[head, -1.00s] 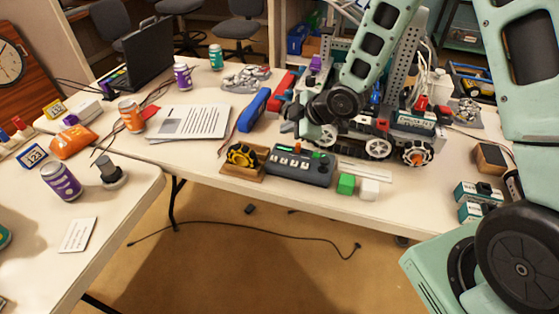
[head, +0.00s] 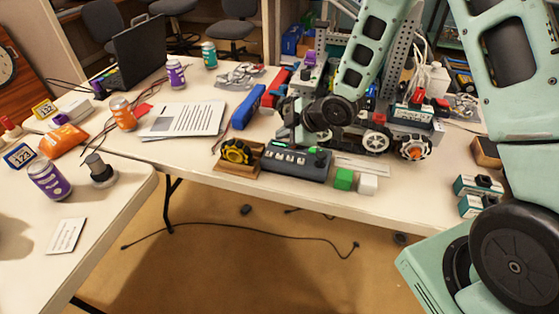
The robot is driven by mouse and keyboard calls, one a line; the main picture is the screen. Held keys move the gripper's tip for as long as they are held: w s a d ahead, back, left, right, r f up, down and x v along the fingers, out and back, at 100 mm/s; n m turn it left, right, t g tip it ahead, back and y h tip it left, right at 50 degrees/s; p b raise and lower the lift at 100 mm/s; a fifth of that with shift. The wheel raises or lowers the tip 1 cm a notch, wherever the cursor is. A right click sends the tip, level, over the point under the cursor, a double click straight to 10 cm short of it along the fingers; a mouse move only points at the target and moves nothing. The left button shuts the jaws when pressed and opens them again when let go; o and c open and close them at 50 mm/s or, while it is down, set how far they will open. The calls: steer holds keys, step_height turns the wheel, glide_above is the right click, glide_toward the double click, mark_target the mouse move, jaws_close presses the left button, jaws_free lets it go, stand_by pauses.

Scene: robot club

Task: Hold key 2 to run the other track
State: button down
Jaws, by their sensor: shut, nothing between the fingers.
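A dark grey control box (head: 293,171) lies near the table's front edge, with a row of pale keys and a lit green strip. The key labels are too small to read. My gripper (head: 299,144) is shut and empty, pointing down at the back edge of the box, close above the key row. I cannot tell whether its tips touch the box. A yellow and black track unit (head: 236,151) sits on a wooden base just left of the box. A wheeled robot (head: 374,139) stands behind and to the right, partly hidden by my arm.
A green cube (head: 343,179) and a white cube (head: 367,184) lie right of the box. A blue case (head: 249,107) and papers (head: 184,120) lie to the left. A cable (head: 240,234) runs along the floor.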

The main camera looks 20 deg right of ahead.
steer(key=shift+f+b, duration=1.55)
steer(key=shift+f, duration=0.85)
steer(key=shift+f+b, duration=0.4)
steer(key=shift+f+b, duration=0.4)
stand_by(0.6)
steer(key=shift+r, duration=0.1)
stand_by(2.4)
steer(key=shift+r+p, duration=0.65)
steer(key=shift+r, duration=0.1)
steer(key=shift+r+p, duration=1.9)
steer(key=shift+r, duration=0.6)
